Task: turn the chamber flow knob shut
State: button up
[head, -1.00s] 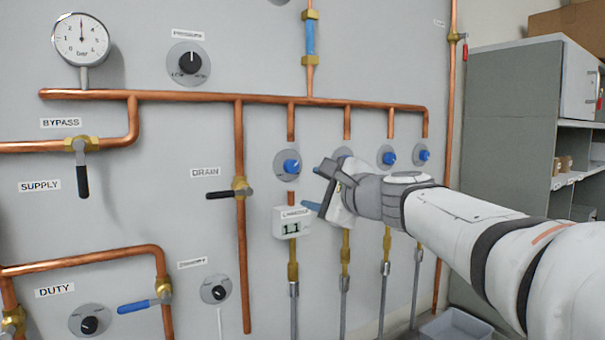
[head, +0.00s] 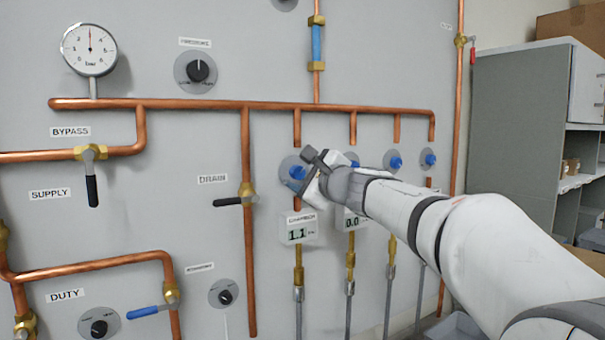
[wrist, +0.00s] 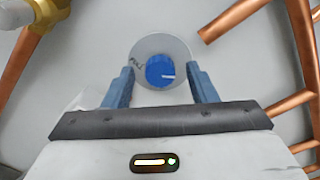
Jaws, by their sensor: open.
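The chamber flow knob is a blue round knob (head: 296,172) on a grey dial plate, above a small display (head: 298,230) labelled CHAMBER that reads 1.1. In the head view my gripper (head: 306,174) is in front of this knob and partly hides it. In the wrist view the knob (wrist: 160,71) shows a white mark pointing right and sits on its round plate. My gripper (wrist: 159,75) is open, with one blue finger to each side of the knob. Gaps show between the fingers and the knob; contact is not visible.
More blue knobs (head: 395,163) stand in a row to the right, below the copper manifold pipe (head: 200,104). The drain valve (head: 246,193) with a black handle is to the left. A gauge (head: 89,48) is at the upper left. A grey cabinet (head: 515,130) stands at right.

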jog(key=c, duration=1)
jog(key=shift+o, duration=0.2)
jog(key=m, duration=0.4)
jog(key=shift+m+p, duration=0.3)
jog(key=m+p, duration=0.1)
jog(key=m, duration=0.3)
jog(key=shift+m, duration=0.3)
jog(key=m+p, duration=0.2)
jog(key=m, duration=0.2)
jog(key=shift+r, duration=0.1)
jog(key=shift+d+m+p, duration=0.1)
jog(key=shift+m+p, duration=0.65)
jog(key=shift+m, duration=1.35)
